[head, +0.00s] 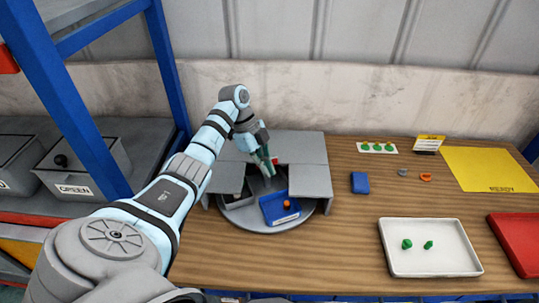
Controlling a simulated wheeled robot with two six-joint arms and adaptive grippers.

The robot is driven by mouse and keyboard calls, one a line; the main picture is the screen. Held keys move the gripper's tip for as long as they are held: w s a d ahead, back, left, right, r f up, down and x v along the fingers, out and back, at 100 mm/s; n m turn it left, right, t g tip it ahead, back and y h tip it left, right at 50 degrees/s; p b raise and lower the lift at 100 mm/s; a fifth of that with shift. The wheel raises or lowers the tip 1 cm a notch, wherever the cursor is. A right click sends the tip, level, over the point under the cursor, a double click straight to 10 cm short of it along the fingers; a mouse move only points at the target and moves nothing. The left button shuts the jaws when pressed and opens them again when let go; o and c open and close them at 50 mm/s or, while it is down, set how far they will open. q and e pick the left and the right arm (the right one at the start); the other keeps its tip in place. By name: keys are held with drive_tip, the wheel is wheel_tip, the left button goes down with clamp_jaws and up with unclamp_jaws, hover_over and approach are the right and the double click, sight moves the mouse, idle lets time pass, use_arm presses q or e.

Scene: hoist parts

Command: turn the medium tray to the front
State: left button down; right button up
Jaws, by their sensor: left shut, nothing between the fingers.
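A round grey turntable (262,226) stands on the wooden table, partly under a grey cover (308,180) with an open front. A blue tray (270,212) with an orange piece (287,204) in it sits at the front right of the turntable. Part of a dark grey tray (238,201) shows at the left, half hidden by the cover. A bit of red shows behind my gripper. I cannot tell which tray is the medium one; the labels are too small. My left gripper (270,170) is shut and empty, pointing down into the cover's opening behind the blue tray. My right gripper is out of view.
A white tray (398,262) with two green pieces, a red tray (510,232), a yellow mat (490,165), a blue block (360,183) and a white card (377,148) with green pieces lie to the right. A blue-posted shelf with grey bins (95,178) stands left.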

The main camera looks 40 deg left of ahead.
use_arm(q)
wheel_tip(320, 180, up, 6)
drive_tip(key=m+p, duration=0.1)
drive_tip(key=p, duration=0.6)
drive_tip(key=shift+s+a, duration=0.2)
drive_tip(key=shift+s, duration=0.25)
